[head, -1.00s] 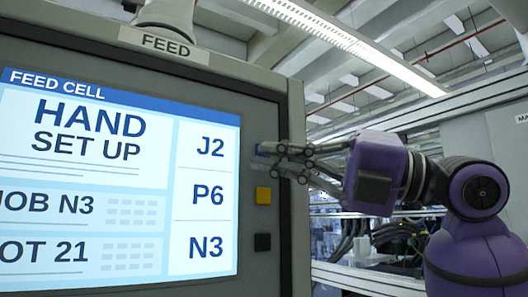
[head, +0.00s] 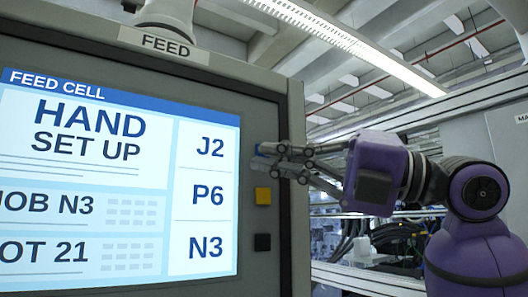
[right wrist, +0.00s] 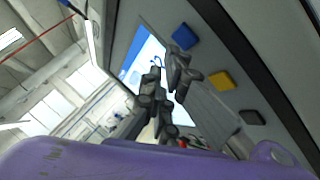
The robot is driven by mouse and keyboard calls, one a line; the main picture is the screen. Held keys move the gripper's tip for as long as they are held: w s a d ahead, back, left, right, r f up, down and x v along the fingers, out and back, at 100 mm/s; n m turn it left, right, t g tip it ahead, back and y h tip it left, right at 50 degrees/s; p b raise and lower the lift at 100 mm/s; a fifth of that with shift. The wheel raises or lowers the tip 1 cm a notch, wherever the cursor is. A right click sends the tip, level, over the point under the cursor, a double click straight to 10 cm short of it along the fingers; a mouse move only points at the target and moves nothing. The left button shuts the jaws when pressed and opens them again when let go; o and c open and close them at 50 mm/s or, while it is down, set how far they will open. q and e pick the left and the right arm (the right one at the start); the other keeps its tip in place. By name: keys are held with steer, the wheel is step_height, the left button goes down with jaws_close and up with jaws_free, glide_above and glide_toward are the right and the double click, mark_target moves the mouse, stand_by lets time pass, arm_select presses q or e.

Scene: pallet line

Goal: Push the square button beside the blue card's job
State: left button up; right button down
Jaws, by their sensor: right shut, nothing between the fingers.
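The panel screen (head: 110,170) lists J2, P6 and N3 down its right column, and JOB N3 at lower left. Beside these rows stand a blue square button (right wrist: 185,37) at J2, a yellow square button (head: 263,196) at P6 and a black square button (head: 262,242) at N3. No blue card shows in either view. My right gripper (head: 268,155) is shut and empty, its tips in front of the blue button and hiding most of it in the head view. I cannot tell whether they touch it. My left gripper is not in view.
The panel's grey frame (head: 296,220) stands out at the right of the buttons. A FEED label (head: 165,45) sits above the screen. Cables and metal rails (head: 400,235) lie behind my right arm.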

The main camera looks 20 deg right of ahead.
steer(key=shift+w, duration=0.15)
steer(key=shift+w, duration=0.3)
steer(key=shift+w+a, duration=0.1)
steer(key=shift+w, duration=0.4)
stand_by(0.8)
steer(key=shift+s, duration=0.1)
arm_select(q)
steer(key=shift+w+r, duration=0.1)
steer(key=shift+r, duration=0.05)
arm_select(e)
steer(key=shift+s, duration=0.8)
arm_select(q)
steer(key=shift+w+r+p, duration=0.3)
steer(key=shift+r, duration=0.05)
arm_select(e)
steer(key=s, duration=0.3)
steer(key=s+d, duration=0.1)
steer(key=s, duration=0.1)
stand_by(0.6)
